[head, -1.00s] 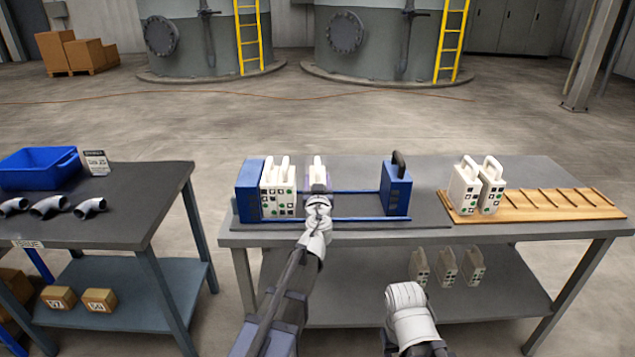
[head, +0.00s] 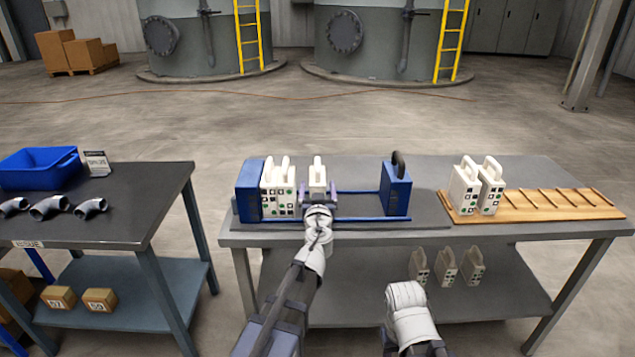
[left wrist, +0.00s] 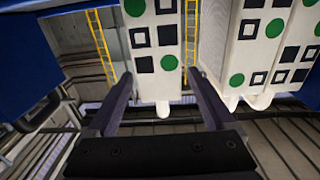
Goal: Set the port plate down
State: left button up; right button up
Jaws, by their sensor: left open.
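A white port plate (head: 318,174) with a handle on top stands upright in the blue press, apart from the plates (head: 278,192) at its left. It also shows in the left wrist view (left wrist: 155,45), upside down, with black squares and green dots. My left gripper (head: 318,193) is open on the near side of this plate. In the left wrist view its fingers (left wrist: 160,76) flank the plate, with a gap on each side. My right gripper (head: 432,349) is low at the bottom edge, mostly cut off, its jaws unclear.
The press has two blue rails and a blue end block (head: 396,188) with a dark handle at right. More plates (head: 465,188) stand on a wooden rack (head: 545,205) at right. A second table at left holds a blue bin (head: 38,170) and grey pipe elbows (head: 50,207).

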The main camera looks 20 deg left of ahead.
pick_arm(q)
jog(key=v, duration=0.7)
jog(key=shift+s, duration=0.4)
